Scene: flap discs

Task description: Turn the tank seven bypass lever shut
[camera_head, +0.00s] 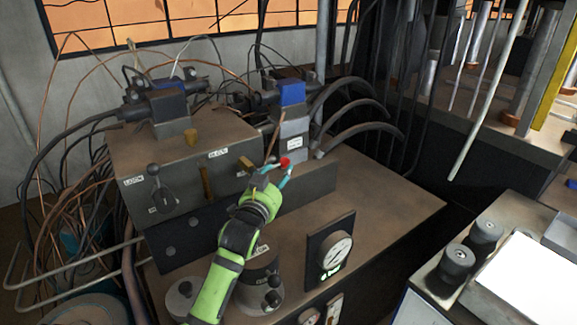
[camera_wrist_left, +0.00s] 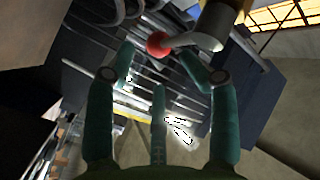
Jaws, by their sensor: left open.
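A lever with a red ball knob (camera_head: 285,162) sits at the right end of the grey valve box (camera_head: 230,140). I cannot read a tank seven label on it. My left gripper (camera_head: 276,169) is open at this knob, its teal fingers pointing up toward it. In the left wrist view the red knob (camera_wrist_left: 160,44) is on a pale metal stem (camera_wrist_left: 205,40), near the tips of the open fingers (camera_wrist_left: 157,57). I cannot tell whether a finger touches it. My right gripper is not in view.
A black-knobbed lever (camera_head: 155,171) and a brass handle (camera_head: 207,183) are on the box's front, left of my arm. A dial gauge (camera_head: 336,252) stands on the brown cabinet top (camera_head: 385,205). Black hoses (camera_head: 350,105) curve behind, and copper wires crowd the left.

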